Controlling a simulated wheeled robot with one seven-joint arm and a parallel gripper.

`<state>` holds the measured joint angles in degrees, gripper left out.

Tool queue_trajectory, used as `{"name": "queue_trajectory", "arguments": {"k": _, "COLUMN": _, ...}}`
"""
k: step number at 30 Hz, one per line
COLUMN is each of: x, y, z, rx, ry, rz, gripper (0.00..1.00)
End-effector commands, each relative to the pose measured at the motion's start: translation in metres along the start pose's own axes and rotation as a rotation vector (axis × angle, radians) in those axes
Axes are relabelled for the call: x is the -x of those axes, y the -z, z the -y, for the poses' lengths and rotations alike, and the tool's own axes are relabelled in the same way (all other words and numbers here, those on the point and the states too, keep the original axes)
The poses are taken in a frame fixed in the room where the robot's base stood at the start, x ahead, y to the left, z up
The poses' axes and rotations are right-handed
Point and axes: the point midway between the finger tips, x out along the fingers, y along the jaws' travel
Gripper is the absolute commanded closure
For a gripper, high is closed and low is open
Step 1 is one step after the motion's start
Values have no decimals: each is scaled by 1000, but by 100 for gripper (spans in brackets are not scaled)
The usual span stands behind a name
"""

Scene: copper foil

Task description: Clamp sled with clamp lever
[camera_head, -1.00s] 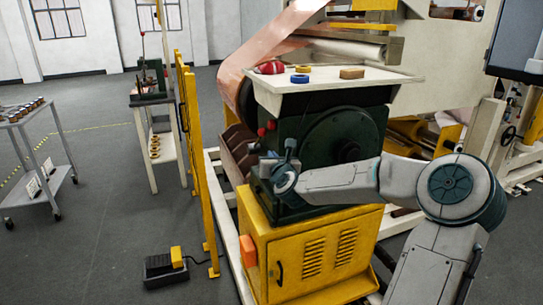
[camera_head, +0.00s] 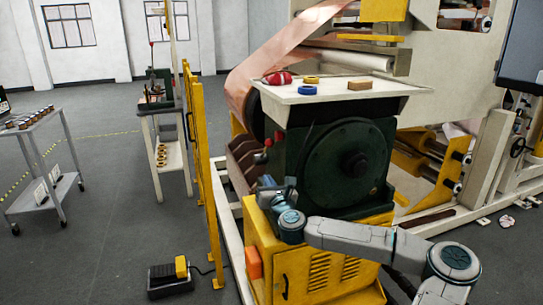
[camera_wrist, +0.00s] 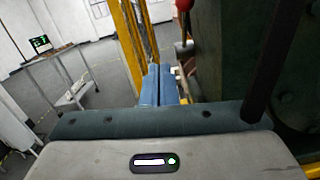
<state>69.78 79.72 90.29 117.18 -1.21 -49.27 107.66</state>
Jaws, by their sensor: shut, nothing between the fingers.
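My gripper (camera_head: 268,182) is at the left front corner of the dark green machine (camera_head: 348,165), above the yellow cabinet. In the wrist view its blue fingers (camera_wrist: 158,86) are together with nothing between them. A red-knobbed lever (camera_wrist: 184,5) stands beyond the fingertips, to their right and apart from them. A dark rod (camera_wrist: 272,62) slants down close at the right, beside the green housing. I cannot tell which of these is the clamp lever. The sled is not clearly identifiable; brown stepped blocks (camera_head: 243,162) sit left of the machine.
A white-topped table surface (camera_head: 340,93) with rings and a block overhangs the machine. The yellow cabinet (camera_head: 320,272) stands below. A yellow guard post (camera_head: 198,170) and a foot pedal (camera_head: 170,276) are to the left. Open floor lies between them and the grey cart (camera_head: 45,180).

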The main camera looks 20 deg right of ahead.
Motion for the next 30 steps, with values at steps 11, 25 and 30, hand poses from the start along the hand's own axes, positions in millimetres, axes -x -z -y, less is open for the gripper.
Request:
{"name": "queue_trajectory", "arguments": {"k": 11, "x": 6, "y": 9, "z": 20, "rx": -18, "ry": 61, "rz": 80, "gripper": 100}}
{"name": "queue_trajectory", "arguments": {"k": 25, "x": 10, "y": 11, "z": 31, "rx": -16, "ry": 101, "rz": 110, "gripper": 100}}
{"name": "queue_trajectory", "arguments": {"k": 30, "x": 10, "y": 12, "z": 31, "rx": -16, "ry": 101, "rz": 110, "gripper": 100}}
